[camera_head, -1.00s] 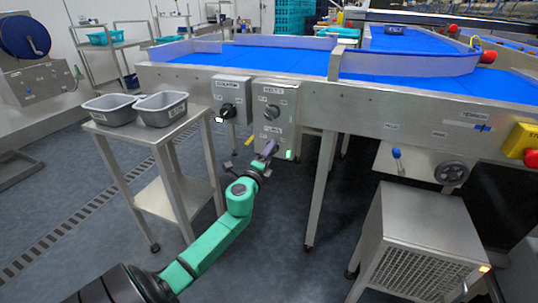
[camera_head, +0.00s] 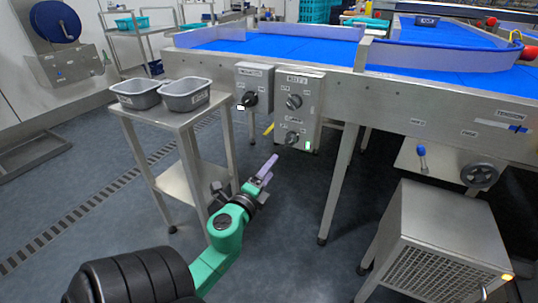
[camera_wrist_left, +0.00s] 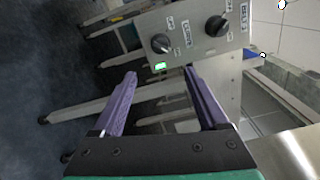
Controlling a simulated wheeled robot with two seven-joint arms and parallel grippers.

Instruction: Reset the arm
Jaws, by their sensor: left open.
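My left arm is green and comes in from the lower left of the head view. Its left gripper (camera_head: 266,170) has purple fingers and stands in free air in front of and below the grey control box (camera_head: 318,112) with two dark knobs. In the left wrist view the two purple fingers of the left gripper (camera_wrist_left: 160,95) are spread apart with nothing between them. The control box (camera_wrist_left: 190,50) with its knobs and a lit green indicator lies beyond the fingertips, apart from them. My right gripper is not in view.
A second box (camera_head: 254,88) hangs beside the first under the blue conveyor (camera_head: 290,50). A steel stand (camera_head: 170,117) with two grey bins (camera_head: 186,95) is on the left. A vented steel cabinet (camera_head: 440,225) stands at the lower right. Floor between is clear.

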